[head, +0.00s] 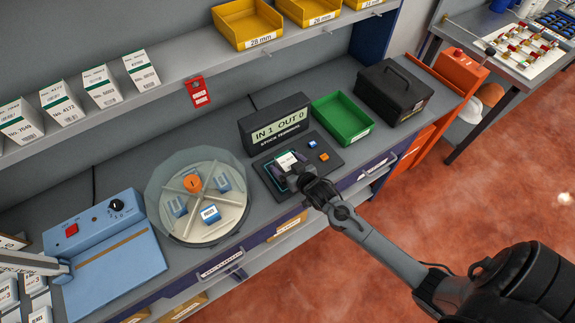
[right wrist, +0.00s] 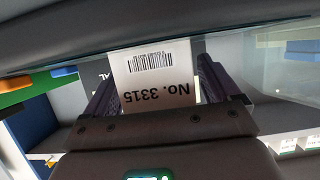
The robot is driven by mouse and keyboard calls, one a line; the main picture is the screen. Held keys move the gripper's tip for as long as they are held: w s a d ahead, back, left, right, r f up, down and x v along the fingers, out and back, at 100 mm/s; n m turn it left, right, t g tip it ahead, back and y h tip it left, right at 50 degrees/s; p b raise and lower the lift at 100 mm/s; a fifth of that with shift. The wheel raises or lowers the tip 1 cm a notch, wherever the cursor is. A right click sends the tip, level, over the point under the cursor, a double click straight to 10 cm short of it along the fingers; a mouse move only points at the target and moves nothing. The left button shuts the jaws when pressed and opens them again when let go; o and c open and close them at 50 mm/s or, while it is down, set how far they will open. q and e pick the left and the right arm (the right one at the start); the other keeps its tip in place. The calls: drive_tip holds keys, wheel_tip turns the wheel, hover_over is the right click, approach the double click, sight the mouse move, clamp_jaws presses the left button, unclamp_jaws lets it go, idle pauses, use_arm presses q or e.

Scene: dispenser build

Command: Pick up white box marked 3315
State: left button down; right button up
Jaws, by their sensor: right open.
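The white box marked 3315 (head: 286,160) rests on the dark pad in front of the stock terminal display. In the right wrist view the box (right wrist: 155,82) shows its barcode and "No. 3315" upside down. My right gripper (head: 291,168) is open at the pad, with one finger on each side of the box. The right wrist view shows gaps between the box and the fingers. The box's lower part is hidden behind the gripper body. My left gripper is not in view.
The display (head: 275,124) reads "IN 1 OUT 0". A green tray (head: 342,118) and a black case (head: 393,92) stand to the right. A round clear-covered dispenser (head: 198,196) and a blue machine (head: 105,255) stand to the left. Several white boxes line the shelf above.

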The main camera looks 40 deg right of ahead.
drive_tip(key=c, duration=1.2)
drive_tip(key=shift+r, duration=0.15)
